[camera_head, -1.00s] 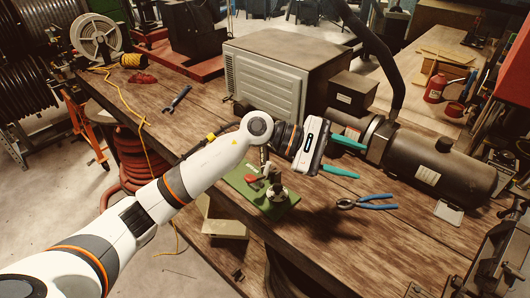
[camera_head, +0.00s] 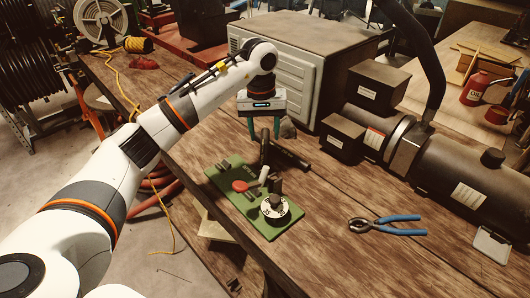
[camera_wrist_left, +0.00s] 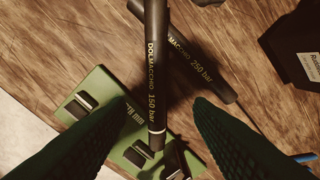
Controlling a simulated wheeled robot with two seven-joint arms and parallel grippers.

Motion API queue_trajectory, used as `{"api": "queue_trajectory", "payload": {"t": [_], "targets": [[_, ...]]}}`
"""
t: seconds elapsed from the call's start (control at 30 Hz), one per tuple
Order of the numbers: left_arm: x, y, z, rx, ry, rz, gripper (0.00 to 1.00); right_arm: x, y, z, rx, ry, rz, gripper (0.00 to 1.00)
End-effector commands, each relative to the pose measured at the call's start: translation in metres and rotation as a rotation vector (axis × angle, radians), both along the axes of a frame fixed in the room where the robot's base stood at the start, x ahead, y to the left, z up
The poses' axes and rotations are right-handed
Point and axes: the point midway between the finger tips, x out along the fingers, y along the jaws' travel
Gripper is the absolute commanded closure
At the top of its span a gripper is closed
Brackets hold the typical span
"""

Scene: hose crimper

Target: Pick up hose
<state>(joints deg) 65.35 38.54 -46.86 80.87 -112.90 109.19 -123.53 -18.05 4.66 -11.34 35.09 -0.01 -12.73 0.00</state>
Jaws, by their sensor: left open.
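Two black hoses lie beside the green board. One hose, marked 150 bar (camera_wrist_left: 155,70), runs down the middle of the left wrist view, with a pale metal end over the board; it also shows in the head view (camera_head: 264,150). The other hose, marked 250 bar (camera_wrist_left: 200,65), lies slantwise behind it and shows right of it in the head view (camera_head: 291,156). My left gripper (camera_head: 264,136) is open, fingers pointing down above the hoses. In the left wrist view its fingers stand on either side of the 150 bar hose, apart from it. My right gripper is not in view.
The green board (camera_head: 222,180) carries a red knob (camera_head: 240,186) and a round dial (camera_head: 275,208). Blue-handled pliers (camera_head: 388,225) lie to the right. A beige cabinet (camera_head: 318,65) and dark boxes (camera_head: 342,135) stand behind. The bench's front right is mostly clear.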

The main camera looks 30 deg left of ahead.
Motion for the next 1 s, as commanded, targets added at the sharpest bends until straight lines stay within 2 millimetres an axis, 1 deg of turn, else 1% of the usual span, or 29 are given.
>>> {"api": "queue_trajectory", "payload": {"t": [0.03,0.07,0.17,0.27,0.33,0.43,0.5,0.6,0.7,0.87,0.9,0.97,1.0], "targets": [[0.0,-0.001,-0.007,-0.001,0.004,0.0,0.53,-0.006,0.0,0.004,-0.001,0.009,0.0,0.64],[0.0,-0.001,-0.011,-0.002,0.004,0.0,0.53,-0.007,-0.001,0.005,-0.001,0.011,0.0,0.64],[0.0,-0.001,-0.02,0.0,0.001,-0.001,0.53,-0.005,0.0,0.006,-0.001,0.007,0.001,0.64],[0.0,-0.001,-0.025,-0.002,0.001,-0.001,0.53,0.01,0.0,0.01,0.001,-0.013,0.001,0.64],[-0.001,0.0,-0.032,-0.002,0.002,0.0,0.53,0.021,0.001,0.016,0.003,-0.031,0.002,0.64],[-0.003,0.002,-0.047,-0.003,0.005,0.0,0.53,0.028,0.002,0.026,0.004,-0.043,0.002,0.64],[-0.003,0.002,-0.059,-0.003,0.004,0.0,0.53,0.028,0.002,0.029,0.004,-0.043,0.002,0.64],[-0.002,0.002,-0.07,-0.002,0.002,0.0,0.53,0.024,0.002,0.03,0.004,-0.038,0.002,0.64],[-0.001,0.002,-0.075,-0.002,-0.001,-0.001,0.53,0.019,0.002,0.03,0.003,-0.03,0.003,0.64],[-0.001,0.002,-0.075,-0.001,-0.002,-0.001,0.53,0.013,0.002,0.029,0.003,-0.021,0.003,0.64],[-0.001,0.002,-0.075,-0.001,-0.002,-0.001,0.54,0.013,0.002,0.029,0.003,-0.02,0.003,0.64],[-0.001,0.002,-0.075,-0.001,-0.002,-0.001,0.64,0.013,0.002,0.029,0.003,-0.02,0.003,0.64],[-0.001,0.002,-0.075,-0.001,-0.002,-0.001,0.71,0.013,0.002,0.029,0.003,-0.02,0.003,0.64]]}}
